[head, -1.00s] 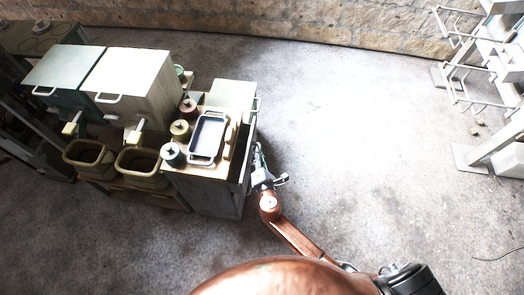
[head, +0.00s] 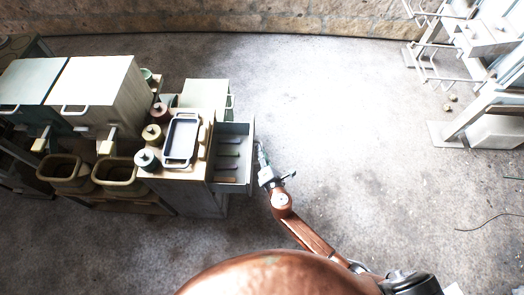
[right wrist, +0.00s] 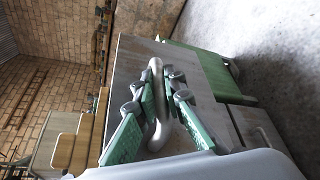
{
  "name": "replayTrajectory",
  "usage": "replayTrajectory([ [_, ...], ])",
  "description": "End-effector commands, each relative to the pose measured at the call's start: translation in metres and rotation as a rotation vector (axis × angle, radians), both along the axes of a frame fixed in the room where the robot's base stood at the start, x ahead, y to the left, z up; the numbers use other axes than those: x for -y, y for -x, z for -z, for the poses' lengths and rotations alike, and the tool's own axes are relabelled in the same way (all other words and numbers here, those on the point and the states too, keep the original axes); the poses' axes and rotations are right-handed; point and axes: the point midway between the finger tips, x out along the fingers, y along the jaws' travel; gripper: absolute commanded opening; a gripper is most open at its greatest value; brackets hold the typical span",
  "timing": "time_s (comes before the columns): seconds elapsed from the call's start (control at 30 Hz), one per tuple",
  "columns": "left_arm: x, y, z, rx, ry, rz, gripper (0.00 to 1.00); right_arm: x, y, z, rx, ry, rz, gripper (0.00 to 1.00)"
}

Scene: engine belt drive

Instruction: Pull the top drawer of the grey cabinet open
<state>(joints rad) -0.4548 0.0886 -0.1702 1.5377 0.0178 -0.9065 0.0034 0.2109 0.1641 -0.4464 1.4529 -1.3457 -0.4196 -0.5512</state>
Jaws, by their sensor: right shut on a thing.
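The grey cabinet (head: 198,200) stands left of centre in the head view. Its top drawer (head: 250,172) is pulled out to the right, and several small dark and coloured pieces lie in rows inside. My right gripper (head: 261,150) is at the drawer's front face. In the right wrist view, my right gripper (right wrist: 165,88) is shut on the drawer's silver bar handle (right wrist: 158,105), with the green finger pads on either side of it. The drawer front (right wrist: 135,60) is a grey panel there. My left gripper is not in view.
A dark tray (head: 182,140) and several spools (head: 147,160) sit on the cabinet top. A green-handled unit (head: 205,92) stands behind it. Bins (head: 115,172) stand at left, and a white rack (head: 470,60) at far right. The floor right of the drawer is clear.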

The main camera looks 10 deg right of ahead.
Motion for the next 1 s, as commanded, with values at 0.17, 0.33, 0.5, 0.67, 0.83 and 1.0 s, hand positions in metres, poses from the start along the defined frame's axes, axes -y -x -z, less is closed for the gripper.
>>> replayTrajectory([
  [0.17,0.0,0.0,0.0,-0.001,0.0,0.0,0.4,0.001,0.0,0.0,0.0,-0.001,0.0,0.14],
  [0.33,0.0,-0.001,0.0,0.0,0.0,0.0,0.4,0.001,0.0,0.0,0.0,-0.001,0.001,0.17],
  [0.5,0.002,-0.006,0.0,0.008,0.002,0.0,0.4,0.001,0.002,0.0,0.0,-0.001,0.002,0.17],
  [0.67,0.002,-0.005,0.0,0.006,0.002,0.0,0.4,0.002,0.019,-0.003,-0.001,-0.002,0.001,0.17],
  [0.83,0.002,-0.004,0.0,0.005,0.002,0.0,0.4,0.005,0.053,-0.01,-0.001,-0.001,0.002,0.17],
  [1.0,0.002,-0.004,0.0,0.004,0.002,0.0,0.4,0.006,0.086,-0.018,-0.002,-0.001,0.001,0.17],
])
